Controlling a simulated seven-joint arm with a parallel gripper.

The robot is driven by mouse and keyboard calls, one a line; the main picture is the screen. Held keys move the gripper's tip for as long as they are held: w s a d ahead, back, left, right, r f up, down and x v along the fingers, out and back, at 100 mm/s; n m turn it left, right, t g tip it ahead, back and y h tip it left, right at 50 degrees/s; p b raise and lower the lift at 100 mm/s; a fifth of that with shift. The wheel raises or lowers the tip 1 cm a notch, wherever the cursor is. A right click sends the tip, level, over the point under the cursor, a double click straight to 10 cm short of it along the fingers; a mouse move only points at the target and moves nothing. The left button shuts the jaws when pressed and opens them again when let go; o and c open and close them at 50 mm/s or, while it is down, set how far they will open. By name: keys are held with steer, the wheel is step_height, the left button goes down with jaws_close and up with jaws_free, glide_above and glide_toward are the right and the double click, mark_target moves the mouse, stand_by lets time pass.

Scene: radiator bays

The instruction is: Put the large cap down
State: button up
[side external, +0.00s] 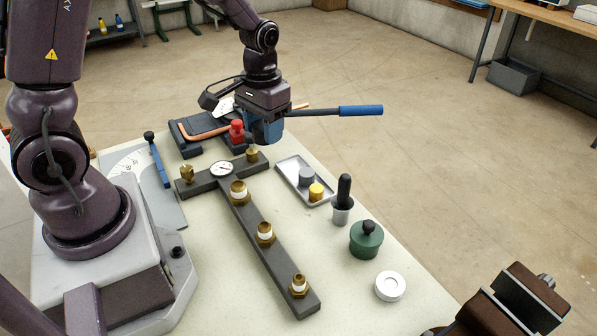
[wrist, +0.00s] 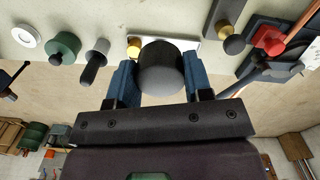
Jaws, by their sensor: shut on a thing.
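My gripper (side external: 265,130) is above the far part of the bench, its blue fingers pointing down. In the wrist view the gripper (wrist: 155,82) is shut on a dark grey round cap (wrist: 160,68), which I take to be the large cap. In the side view the fingers mostly hide the held cap. It appears raised above the bench top. A grey tray (side external: 289,167) lies in front and to the right of the gripper, holding a smaller grey cap (side external: 306,174) and a yellow cap (side external: 316,191).
A dark T-shaped manifold (side external: 262,218) with brass fittings and a gauge (side external: 222,169) lies left of the tray. A black-handled tool (side external: 343,195), green pot (side external: 366,241) and white ring (side external: 390,286) stand nearer. A blue-handled bar (side external: 360,111) and red part (side external: 236,131) are near the gripper.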

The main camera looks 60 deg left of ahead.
steer(key=s+a+f+n, duration=0.2)
steer(key=s+a, duration=0.1)
steer(key=n, duration=0.1)
glide_above(293, 167)
steer(key=f, duration=0.9)
steer(key=shift+s+d+f, duration=0.1)
steer(key=shift+s+d, duration=0.1)
steer(key=shift+s, duration=0.2)
steer(key=shift+w+f, duration=0.15)
steer(key=shift+f, duration=0.05)
steer(key=shift+w+a+f, duration=0.1)
steer(key=shift+w+f, duration=0.1)
steer(key=shift+f, duration=1.55)
steer(key=shift+f, duration=0.6)
steer(key=o, duration=0.8)
